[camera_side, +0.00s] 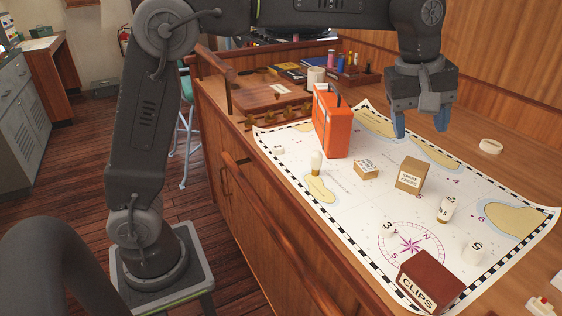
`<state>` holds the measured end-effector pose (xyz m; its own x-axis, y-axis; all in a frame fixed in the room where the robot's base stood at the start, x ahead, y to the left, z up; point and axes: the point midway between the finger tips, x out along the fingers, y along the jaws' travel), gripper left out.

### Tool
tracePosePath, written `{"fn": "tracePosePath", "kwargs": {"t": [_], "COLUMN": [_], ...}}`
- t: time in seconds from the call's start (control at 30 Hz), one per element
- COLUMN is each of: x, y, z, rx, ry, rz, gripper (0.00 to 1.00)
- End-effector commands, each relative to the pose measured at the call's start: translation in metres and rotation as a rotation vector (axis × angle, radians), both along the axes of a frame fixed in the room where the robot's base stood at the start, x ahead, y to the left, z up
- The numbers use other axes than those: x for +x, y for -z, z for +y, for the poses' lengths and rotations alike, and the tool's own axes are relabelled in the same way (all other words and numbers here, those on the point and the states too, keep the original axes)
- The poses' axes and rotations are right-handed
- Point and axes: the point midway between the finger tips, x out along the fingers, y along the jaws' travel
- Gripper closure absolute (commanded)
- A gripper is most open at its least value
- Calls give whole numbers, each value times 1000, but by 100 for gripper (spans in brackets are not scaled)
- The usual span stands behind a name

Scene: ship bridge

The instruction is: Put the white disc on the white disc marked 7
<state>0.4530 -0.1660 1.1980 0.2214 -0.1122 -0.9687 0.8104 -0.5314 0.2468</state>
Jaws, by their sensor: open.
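My gripper (422,128) is open and empty, pointing down above the far right part of the chart. A white disc-like piece (490,146) lies on the wooden table just off the chart's right edge, to the right of my gripper; dark marking on it is unreadable. A small white piece (278,149) lies at the chart's left edge, its marking too small to read. A short white piece marked 5 (475,251) stands near the chart's right front. A white piece marked 3 (388,229) is by the compass rose. I cannot make out a 7 on any piece.
On the chart (340,222) stand an orange case (332,122), a pale bulb-like piece (316,163), two cardboard boxes (410,175) (366,169), a small bottle (446,209) and a dark red CLIPS box (431,282). Pens and a mug (316,75) are behind.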

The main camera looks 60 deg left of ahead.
Motion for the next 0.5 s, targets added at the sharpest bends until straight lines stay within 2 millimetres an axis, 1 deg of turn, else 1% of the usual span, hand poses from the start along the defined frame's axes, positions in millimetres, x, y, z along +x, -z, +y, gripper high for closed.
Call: {"fn": "tracePosePath", "kwargs": {"t": [0.03,0.07,0.1,0.17,0.23,0.27,0.3,0.37,0.4,0.5], "x": [-21,-32,-47,-71,-100,-112,-129,-154,-169,-203], "y": [-9,-11,-13,-14,-11,-8,-4,5,13,34], "z": [15,23,33,48,63,69,77,87,93,105], "rx": [20,36,57,91,135,155,184,228,259,331], "ry": [62,105,163,248,348,391,448,533,587,711], "rz": [-34,-51,-76,-109,-148,-165,-185,-214,-230,-264], "gripper": [40,40,40,40,40,40,40,40,40,40]}}
